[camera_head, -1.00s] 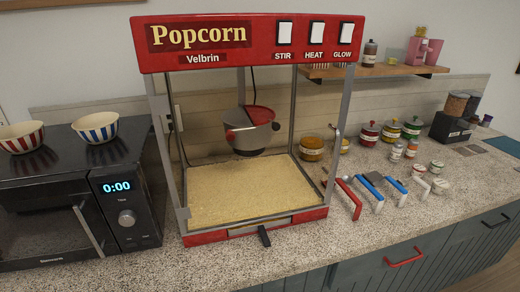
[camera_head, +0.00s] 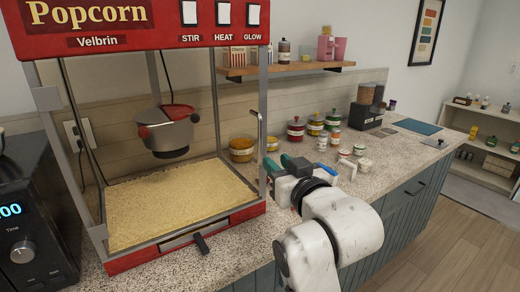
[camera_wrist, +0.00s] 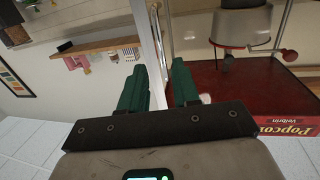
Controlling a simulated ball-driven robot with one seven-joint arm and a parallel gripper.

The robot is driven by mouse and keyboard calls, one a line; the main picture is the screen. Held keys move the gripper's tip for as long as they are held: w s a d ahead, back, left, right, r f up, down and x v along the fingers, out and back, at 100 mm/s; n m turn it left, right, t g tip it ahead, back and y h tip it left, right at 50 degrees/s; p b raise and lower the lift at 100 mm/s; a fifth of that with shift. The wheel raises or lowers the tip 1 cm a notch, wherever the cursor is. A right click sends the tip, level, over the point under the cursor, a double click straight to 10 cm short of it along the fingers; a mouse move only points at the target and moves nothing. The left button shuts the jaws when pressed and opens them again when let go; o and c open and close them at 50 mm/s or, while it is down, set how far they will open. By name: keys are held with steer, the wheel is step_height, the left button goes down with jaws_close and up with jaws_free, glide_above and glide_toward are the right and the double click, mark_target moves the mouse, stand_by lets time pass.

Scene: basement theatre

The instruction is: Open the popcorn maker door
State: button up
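The red popcorn maker (camera_head: 138,38) stands on the counter with clear panes, grey posts, a hanging kettle (camera_head: 167,132) and a yellow popcorn bed. Its front door looks shut, with hinges (camera_head: 46,98) on the left. A thin metal door handle (camera_head: 262,135) stands upright at the right front edge. My gripper (camera_head: 270,167) is beside the handle's lower part; contact cannot be told. The wrist view is upside down and shows the green fingers (camera_wrist: 160,88) spread apart. A pale post and a thin bar pass at the gap between them. The fingertips are partly hidden in the head view.
A black microwave (camera_head: 35,225) stands close on the left. Jars (camera_head: 296,130) and a grinder (camera_head: 367,105) stand on the counter behind and right of my arm. A wooden shelf (camera_head: 290,68) hangs above. Open floor (camera_head: 450,235) lies to the right.

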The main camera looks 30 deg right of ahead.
mark_target(261, 141)
steer(key=w, duration=0.3)
steer(key=w+d+r+p, duration=0.1)
steer(key=w, duration=0.3)
steer(key=w+d, duration=0.1)
steer(key=w, duration=0.2)
steer(key=shift+w+d+r, duration=0.1)
steer(key=shift+w+r, duration=0.05)
steer(key=shift+w, duration=0.2)
steer(key=shift+c, duration=0.4)
jaws_close()
